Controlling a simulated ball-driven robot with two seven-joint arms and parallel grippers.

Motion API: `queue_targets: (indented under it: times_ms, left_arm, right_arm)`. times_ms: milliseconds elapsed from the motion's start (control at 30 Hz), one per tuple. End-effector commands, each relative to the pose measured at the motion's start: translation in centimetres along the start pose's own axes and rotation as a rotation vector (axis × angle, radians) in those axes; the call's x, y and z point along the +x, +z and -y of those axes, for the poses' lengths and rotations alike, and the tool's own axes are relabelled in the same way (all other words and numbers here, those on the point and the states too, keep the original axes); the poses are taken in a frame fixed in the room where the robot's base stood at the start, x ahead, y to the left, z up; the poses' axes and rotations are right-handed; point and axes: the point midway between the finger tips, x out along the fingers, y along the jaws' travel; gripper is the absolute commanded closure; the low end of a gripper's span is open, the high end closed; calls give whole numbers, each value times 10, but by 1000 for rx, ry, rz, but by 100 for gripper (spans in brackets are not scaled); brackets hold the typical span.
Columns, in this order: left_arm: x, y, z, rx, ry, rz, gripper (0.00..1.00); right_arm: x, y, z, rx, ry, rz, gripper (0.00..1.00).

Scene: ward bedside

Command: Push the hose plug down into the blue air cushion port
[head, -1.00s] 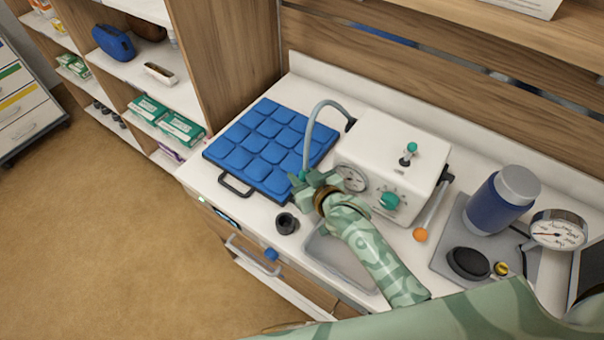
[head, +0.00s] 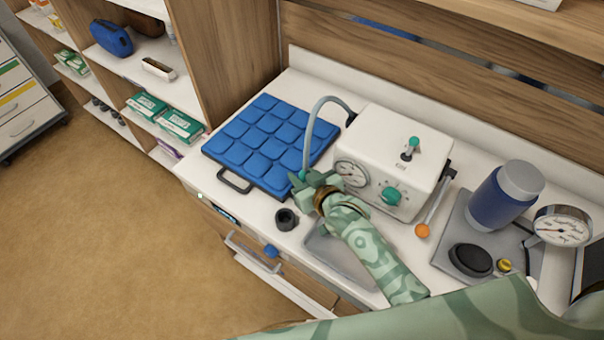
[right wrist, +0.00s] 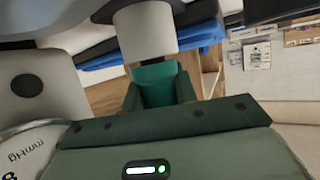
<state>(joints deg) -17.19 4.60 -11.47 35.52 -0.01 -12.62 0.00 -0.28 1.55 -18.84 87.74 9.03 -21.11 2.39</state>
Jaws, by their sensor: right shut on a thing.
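The blue air cushion (head: 262,137), a pad of square cells with a dark front handle, lies on the white counter. A grey-green hose (head: 311,128) arches from the white pump box (head: 398,150) down to my right gripper (head: 303,183). The gripper is shut on the hose plug (head: 304,174) at the hose's lower end, by the cushion's front right corner. Only a little teal of the plug shows. The port is hidden by the gripper, so I cannot tell whether the plug is in it. The right wrist view shows green gripper parts (right wrist: 160,85). My left gripper is out of view.
A black ring-shaped cup (head: 286,219) stands at the counter's front edge. A shallow grey tray (head: 340,254) lies under my right arm. A blue bottle (head: 504,196) and a dial gauge (head: 562,227) stand at the right. Shelves with boxes stand at the left.

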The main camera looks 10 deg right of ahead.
Motion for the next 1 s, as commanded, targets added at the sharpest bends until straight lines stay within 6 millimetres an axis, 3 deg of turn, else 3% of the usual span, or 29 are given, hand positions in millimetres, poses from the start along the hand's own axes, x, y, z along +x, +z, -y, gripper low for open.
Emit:
queue_targets:
  times_ms: [167,200,267,533,667,767,1000]
  left_arm:
    - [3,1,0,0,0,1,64]
    - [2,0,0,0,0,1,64]
    - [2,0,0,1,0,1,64]
    - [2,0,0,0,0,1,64]
    - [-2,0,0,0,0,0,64]
    - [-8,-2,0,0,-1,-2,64]
    - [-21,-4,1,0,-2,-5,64]
  right_arm:
    - [2,4,0,0,0,0,93]
    - [1,3,0,0,0,0,60]
    - [1,3,0,0,0,0,46]
    - [1,3,0,0,0,1,46]
    - [-10,3,0,-1,0,2,46]
    - [-29,2,0,-1,0,3,46]
    - [-95,2,0,0,0,2,46]
